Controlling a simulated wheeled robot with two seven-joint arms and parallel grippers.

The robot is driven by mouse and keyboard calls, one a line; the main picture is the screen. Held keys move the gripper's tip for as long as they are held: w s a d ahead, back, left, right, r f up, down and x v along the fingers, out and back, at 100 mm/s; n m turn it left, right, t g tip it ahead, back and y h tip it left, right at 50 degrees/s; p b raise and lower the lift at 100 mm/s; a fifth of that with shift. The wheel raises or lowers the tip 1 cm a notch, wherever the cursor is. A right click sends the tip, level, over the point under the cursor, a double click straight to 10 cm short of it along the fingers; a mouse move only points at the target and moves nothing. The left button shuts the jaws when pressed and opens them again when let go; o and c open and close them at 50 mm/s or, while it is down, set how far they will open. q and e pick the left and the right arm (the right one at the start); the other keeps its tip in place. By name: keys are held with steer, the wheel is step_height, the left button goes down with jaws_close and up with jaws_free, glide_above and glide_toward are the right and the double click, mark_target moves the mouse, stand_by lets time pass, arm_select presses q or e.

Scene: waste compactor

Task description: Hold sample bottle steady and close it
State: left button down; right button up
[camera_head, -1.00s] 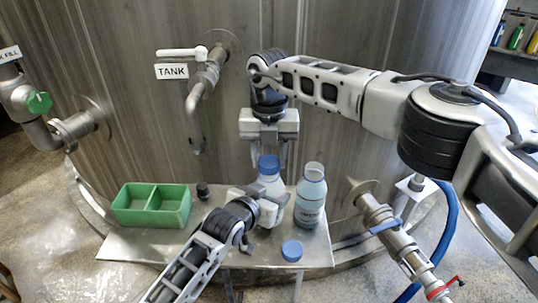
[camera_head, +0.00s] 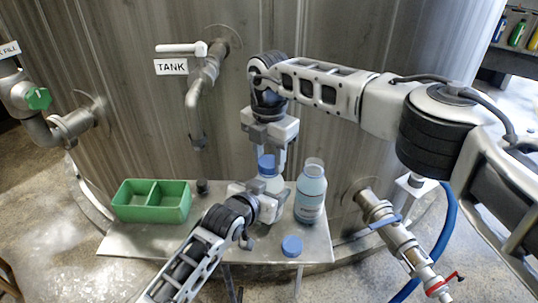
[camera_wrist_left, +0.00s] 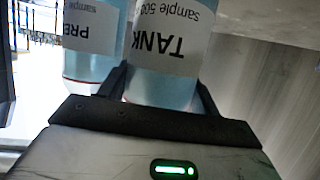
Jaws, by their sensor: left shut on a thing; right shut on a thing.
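The sample bottle (camera_head: 271,183) stands upright on the steel shelf, with a blue cap (camera_head: 266,163) on its top. In the left wrist view the bottle (camera_wrist_left: 165,90) is clear with bluish liquid and an upside-down label reading TANK. My left gripper (camera_head: 272,190) is shut around its body from the front. My right gripper (camera_head: 268,160) points down from above, its fingers shut on the blue cap. Whether the cap is fully seated cannot be told.
A second bottle (camera_head: 311,190), without a blue cap, stands close to the right. A loose blue cap (camera_head: 291,246) lies at the shelf's front. A green two-part tray (camera_head: 151,215) and a small dark stopper (camera_head: 202,187) are on the left. Pipes with valves flank the shelf.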

steer(key=m, duration=0.7)
steer(key=shift+m, duration=0.4)
steer(key=m, duration=0.4)
steer(key=shift+m, duration=0.3)
steer(key=m, duration=0.3)
steer(key=shift+m, duration=0.4)
steer(key=o, duration=0.9)
steer(key=shift+r, duration=2.25)
